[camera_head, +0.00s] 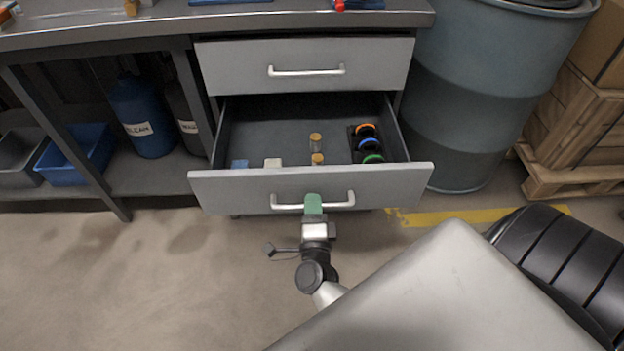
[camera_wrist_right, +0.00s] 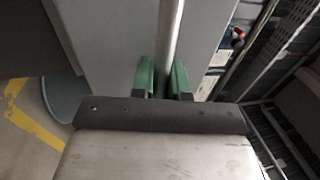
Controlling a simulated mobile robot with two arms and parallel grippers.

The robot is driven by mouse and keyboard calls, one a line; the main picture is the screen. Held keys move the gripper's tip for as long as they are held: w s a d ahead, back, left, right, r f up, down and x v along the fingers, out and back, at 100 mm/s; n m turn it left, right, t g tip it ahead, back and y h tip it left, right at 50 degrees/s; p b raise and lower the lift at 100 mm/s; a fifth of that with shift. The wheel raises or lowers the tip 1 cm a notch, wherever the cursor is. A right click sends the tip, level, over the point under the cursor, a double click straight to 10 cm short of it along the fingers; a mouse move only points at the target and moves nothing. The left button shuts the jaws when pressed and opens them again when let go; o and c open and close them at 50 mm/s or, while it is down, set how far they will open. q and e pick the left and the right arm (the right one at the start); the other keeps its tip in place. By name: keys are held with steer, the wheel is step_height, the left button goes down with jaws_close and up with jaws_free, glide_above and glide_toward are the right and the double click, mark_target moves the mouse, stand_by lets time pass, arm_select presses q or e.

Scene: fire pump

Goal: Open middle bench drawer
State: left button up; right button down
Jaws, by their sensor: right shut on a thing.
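The bench has grey drawers with silver bar handles. A lower drawer (camera_head: 240,188) is pulled well out, with its inside visible from above. The drawer above it (camera_head: 300,55) is closed. My right gripper (camera_head: 313,204) has green fingers and is shut on the open drawer's handle (camera_head: 340,204). In the right wrist view the handle bar (camera_wrist_right: 172,40) runs between the two green fingers (camera_wrist_right: 165,78). Anything below the open drawer is hidden by its front. My left gripper is not in view.
The open drawer holds small jars (camera_head: 315,143), coloured rings (camera_head: 367,143) and small boxes at left. A large blue-grey barrel (camera_head: 480,90) stands right of the bench, with a wooden pallet (camera_head: 575,180) beyond. Blue containers (camera_head: 142,115) sit on the left shelf. Floor at left front is clear.

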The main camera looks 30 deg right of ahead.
steer(key=shift+r+v, duration=0.2)
steer(key=shift+v, duration=0.85)
steer(key=c, duration=1.1)
jaws_free()
steer(key=shift+c, duration=0.2)
steer(key=v, duration=1.1)
steer(key=shift+p, duration=0.3)
steer(key=shift+w, duration=0.1)
